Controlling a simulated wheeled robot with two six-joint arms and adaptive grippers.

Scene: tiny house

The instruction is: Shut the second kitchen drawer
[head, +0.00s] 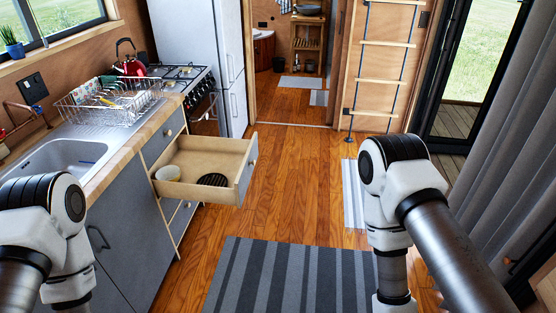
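A kitchen drawer (240,178) stands pulled out from the counter cabinet, with its wooden box jutting out to the right over the floor. It lies below a shut upper drawer front (163,137) and above a lower drawer front (180,222). A pale round bowl or cup (168,173) and a dark ribbed round item (212,180) lie in the open drawer. My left arm shows at the lower left and my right arm at the lower right, both apart from the drawer. Neither gripper is in view.
The sink (55,158) and a dish rack (108,101) are on the counter at left. A stove (190,85) stands beyond the drawer. A striped rug (290,278) lies on the floor in front. The wooden floor (295,180) right of the drawer is clear.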

